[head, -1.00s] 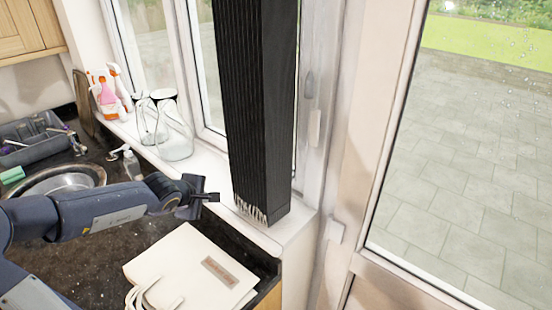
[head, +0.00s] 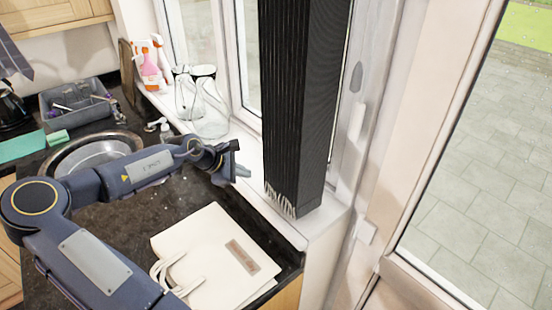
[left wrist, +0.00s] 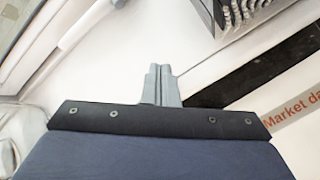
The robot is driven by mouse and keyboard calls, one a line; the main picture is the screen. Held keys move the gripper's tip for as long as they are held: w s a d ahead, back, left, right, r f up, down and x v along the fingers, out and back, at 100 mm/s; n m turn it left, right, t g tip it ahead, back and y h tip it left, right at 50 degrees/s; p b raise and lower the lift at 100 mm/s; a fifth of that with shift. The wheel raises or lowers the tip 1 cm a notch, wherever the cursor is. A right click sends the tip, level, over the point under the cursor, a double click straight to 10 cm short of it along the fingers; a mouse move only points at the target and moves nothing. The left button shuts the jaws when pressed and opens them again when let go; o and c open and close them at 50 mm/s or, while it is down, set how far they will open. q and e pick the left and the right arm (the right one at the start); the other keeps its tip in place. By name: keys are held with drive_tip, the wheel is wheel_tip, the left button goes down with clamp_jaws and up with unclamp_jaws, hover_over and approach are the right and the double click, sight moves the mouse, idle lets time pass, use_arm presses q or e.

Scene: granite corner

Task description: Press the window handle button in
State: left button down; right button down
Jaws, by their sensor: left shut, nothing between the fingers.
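My left gripper (head: 243,172) is shut and empty, above the sill edge, left of the black ribbed column. Its closed grey fingers also show in the left wrist view (left wrist: 161,82), pointing at the white sill area. A pale elongated bar (left wrist: 90,22), possibly a window handle, lies ahead and left of the fingers, apart from them. In the head view a grey handle-like piece (head: 356,78) and a white one (head: 357,121) sit on the frame right of the column. I cannot make out a button on any of them. My right gripper is out of view.
The tall black ribbed column (head: 300,110) stands on the sill, close right of my gripper. Glass jars (head: 208,108) and spray bottles (head: 150,65) stand on the sill farther left. A cream bag (head: 205,255) lies on the dark counter, near a round sink (head: 95,152).

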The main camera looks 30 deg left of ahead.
use_arm(q)
drive_tip(key=shift+w+d, duration=0.35)
drive_tip(key=shift+w, duration=0.9)
drive_tip(key=shift+w+d, duration=0.4)
drive_tip(key=shift+w, duration=0.9)
drive_tip(key=shift+w+d, duration=0.35)
drive_tip(key=shift+w, duration=0.9)
drive_tip(key=shift+w, duration=0.15)
drive_tip(key=shift+w+d, duration=0.1)
drive_tip(key=shift+w, duration=0.15)
drive_tip(key=shift+w+d, duration=0.2)
drive_tip(key=shift+w, duration=0.4)
drive_tip(key=shift+s+a, duration=0.1)
drive_tip(key=shift+s, duration=0.05)
drive_tip(key=shift+s+a, duration=0.2)
drive_tip(key=shift+s, duration=0.65)
drive_tip(key=shift+s+a, duration=0.25)
drive_tip(key=shift+s, duration=0.55)
drive_tip(key=shift+s+a, duration=0.2)
drive_tip(key=shift+s, duration=0.65)
drive_tip(key=shift+s+a, duration=0.25)
drive_tip(key=shift+s, duration=0.55)
